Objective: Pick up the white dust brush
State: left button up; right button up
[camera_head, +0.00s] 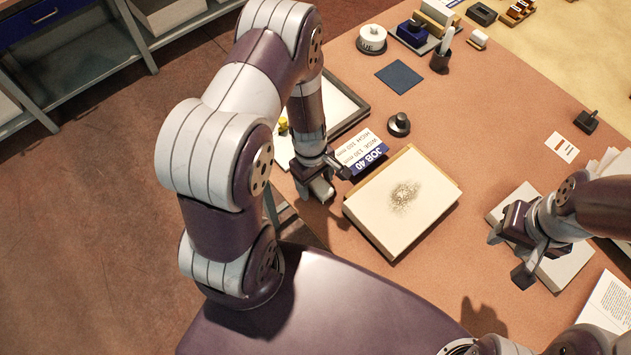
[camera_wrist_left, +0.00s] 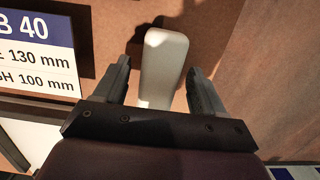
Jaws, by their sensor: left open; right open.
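The white dust brush (camera_wrist_left: 165,55) shows in the left wrist view as a pale, rounded, elongated piece. It lies between the two spread fingers of my left gripper (camera_wrist_left: 160,75), with gaps visible on both sides. Its lower end is hidden behind the gripper body. In the head view my left gripper (camera_head: 322,183) is low at the table's near left edge, beside the pale block, and largely hides the brush. My right gripper (camera_head: 508,254) is open and empty over the right side of the table.
A pale block with a dark speckled patch (camera_head: 420,205) sits right of my left gripper. A JOB 40 card (camera_head: 360,150), a dark knob (camera_head: 399,125) and a black-edged tray (camera_head: 345,105) are close by. Books and papers (camera_head: 610,300) lie at right.

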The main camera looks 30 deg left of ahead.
pick_arm(q)
jog(key=shift+d, duration=0.25)
jog(key=shift+a+f, duration=0.1)
jog(key=shift+f, duration=0.1)
dwell(0.3)
jog(key=c, duration=1.1)
